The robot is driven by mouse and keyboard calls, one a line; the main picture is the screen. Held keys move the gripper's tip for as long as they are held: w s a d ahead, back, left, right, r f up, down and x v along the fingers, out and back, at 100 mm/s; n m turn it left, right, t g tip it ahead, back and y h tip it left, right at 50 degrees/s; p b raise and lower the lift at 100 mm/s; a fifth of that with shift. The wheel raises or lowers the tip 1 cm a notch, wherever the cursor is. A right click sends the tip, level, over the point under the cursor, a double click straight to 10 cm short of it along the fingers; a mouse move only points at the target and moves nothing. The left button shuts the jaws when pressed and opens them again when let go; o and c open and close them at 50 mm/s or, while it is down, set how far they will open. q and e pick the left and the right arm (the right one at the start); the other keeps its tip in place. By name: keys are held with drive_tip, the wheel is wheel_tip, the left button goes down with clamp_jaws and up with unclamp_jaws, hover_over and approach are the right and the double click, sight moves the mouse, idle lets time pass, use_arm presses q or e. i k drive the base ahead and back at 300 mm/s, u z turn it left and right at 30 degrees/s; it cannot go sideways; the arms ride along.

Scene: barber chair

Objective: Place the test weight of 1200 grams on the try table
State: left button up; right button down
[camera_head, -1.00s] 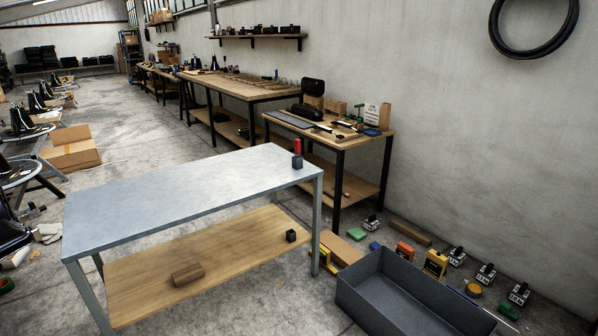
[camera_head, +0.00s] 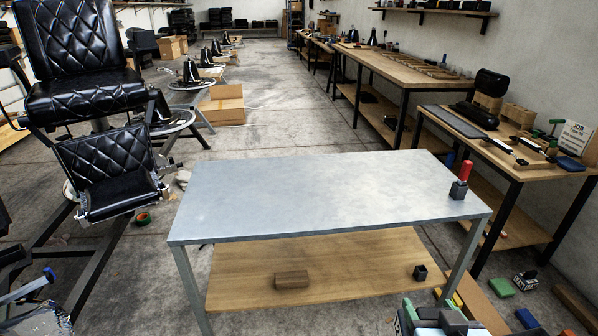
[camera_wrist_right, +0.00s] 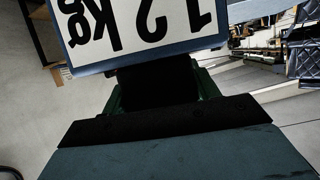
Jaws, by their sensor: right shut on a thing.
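A weight with a white label reading "1.2 kg" (camera_wrist_right: 140,25), upside down in the right wrist view, is held by my right gripper (camera_wrist_right: 155,85). In the head view this gripper (camera_head: 436,316) is at the bottom edge, partly cut off, in front of the table's right end. The weight is hard to make out there. A table with a grey metal top (camera_head: 320,190) stands ahead; no sign names it as the try table. Its top is bare except for a dark block with a red handle (camera_head: 462,182) at the right corner. My left gripper is not clearly visible.
The lower wooden shelf (camera_head: 330,260) holds a brown block (camera_head: 291,280) and a small dark cube (camera_head: 420,272). A wooden workbench (camera_head: 500,160) with tools stands at the right. A black barber chair (camera_head: 85,85) stands at the left. Several items lie on the floor at right.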

sight(353, 187)
drive_tip(key=u, duration=0.2)
drive_tip(key=i, duration=1.65)
drive_tip(key=u, duration=0.1)
